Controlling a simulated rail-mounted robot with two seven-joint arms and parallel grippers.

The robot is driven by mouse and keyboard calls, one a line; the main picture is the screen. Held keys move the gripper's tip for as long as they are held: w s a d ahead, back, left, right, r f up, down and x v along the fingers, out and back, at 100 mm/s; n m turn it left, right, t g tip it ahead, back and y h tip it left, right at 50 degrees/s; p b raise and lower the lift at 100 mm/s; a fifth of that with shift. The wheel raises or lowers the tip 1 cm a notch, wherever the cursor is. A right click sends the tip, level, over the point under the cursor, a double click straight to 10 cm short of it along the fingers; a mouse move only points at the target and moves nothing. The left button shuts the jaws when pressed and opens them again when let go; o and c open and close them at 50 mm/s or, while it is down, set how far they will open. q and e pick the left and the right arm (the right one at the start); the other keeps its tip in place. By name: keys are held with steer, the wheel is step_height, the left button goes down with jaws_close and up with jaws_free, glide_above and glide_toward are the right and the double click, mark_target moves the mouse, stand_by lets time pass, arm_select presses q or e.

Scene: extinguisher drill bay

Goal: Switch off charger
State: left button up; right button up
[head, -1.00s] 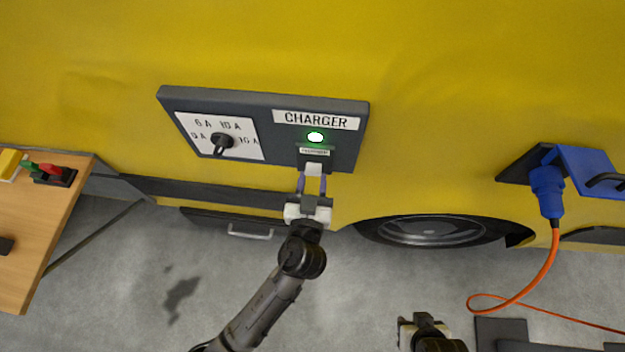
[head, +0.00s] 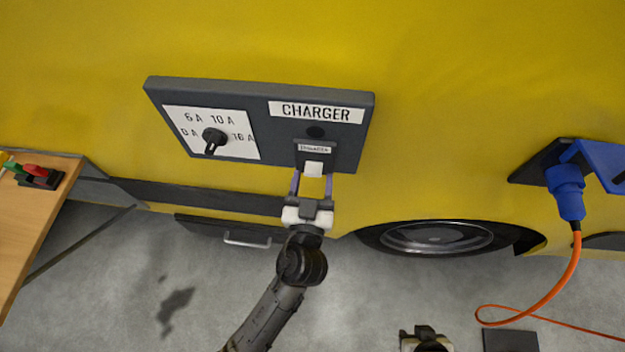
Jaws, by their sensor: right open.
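The charger panel (head: 235,90) is a dark grey box on the yellow vehicle side, labelled CHARGER. Its round lamp (head: 316,132) is dark. Below the lamp is a small labelled breaker housing (head: 330,160) with a white switch lever (head: 313,168) at its lower edge. My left gripper (head: 312,180) is at the lever from below, with its fingers spread apart on either side of it. A gap shows between the fingers and the lever. My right gripper (head: 425,333) is low in the picture, open, empty and away from the panel.
A rotary ampere knob (head: 213,138) is on the panel's left. A blue plug (head: 567,190) with an orange cable (head: 562,280) is in the vehicle side at right. A wooden table (head: 35,220) stands at left. A wheel (head: 435,237) is below right.

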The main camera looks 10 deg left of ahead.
arm_select(q)
steer(key=shift+o, duration=0.2)
steer(key=s+d+f+b, duration=0.1)
steer(key=s+b, duration=0.2)
steer(key=s, duration=1)
steer(key=shift+s+f, duration=0.35)
steer(key=shift+f, duration=0.05)
steer(key=shift+c, duration=0.2)
